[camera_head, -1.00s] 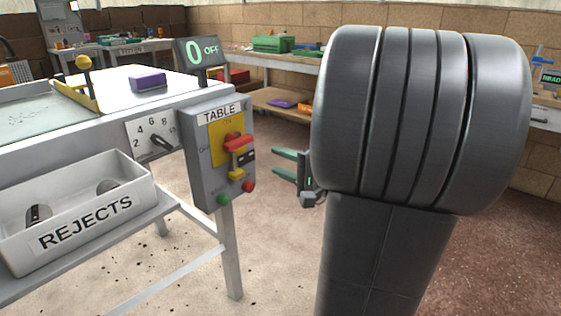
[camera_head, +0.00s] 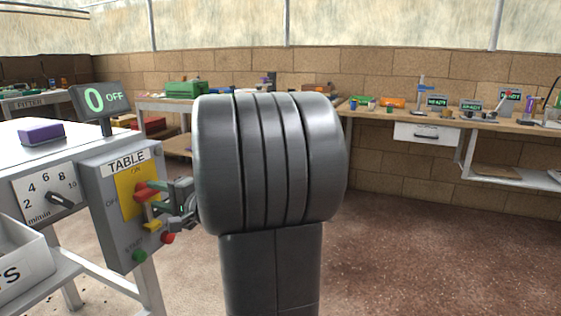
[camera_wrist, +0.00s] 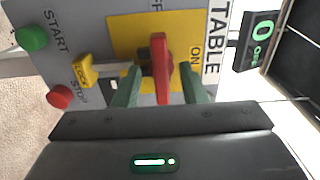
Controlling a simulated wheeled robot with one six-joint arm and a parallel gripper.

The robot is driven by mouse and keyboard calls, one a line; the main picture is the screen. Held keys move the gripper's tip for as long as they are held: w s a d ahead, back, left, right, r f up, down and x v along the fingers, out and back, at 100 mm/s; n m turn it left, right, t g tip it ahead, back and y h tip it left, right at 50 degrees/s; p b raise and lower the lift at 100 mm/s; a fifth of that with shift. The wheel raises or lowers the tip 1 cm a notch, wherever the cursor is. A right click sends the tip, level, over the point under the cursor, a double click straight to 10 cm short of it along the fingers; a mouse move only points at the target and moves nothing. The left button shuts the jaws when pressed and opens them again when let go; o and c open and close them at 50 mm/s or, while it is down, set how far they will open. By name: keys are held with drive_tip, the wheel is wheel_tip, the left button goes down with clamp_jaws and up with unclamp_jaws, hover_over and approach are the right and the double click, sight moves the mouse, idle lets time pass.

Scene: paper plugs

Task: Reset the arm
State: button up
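The grey TABLE control box (camera_head: 108,232) stands at the left in the head view, at the table's corner. Its red handle (camera_head: 145,190) also shows in the wrist view (camera_wrist: 161,60), lying crosswise on the yellow plate (camera_wrist: 121,38), its top end towards the OFF lettering. My gripper (camera_head: 165,200) is at the front of the box. In the wrist view its green fingers (camera_wrist: 161,88) are apart, one on each side of the handle, with gaps visible. A yellow LOCK tab (camera_wrist: 85,70) sits beside the handle. The display (camera_head: 103,101) reads 0 OFF.
A green START button (camera_wrist: 32,39) and a red STOP button (camera_wrist: 60,96) are close to the LOCK tab. A speed dial (camera_head: 62,198) and a purple block (camera_head: 41,134) are at the left. A workbench (camera_head: 440,118) runs along the back wall. The floor at right is clear.

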drive_tip(key=shift+x, duration=1.1)
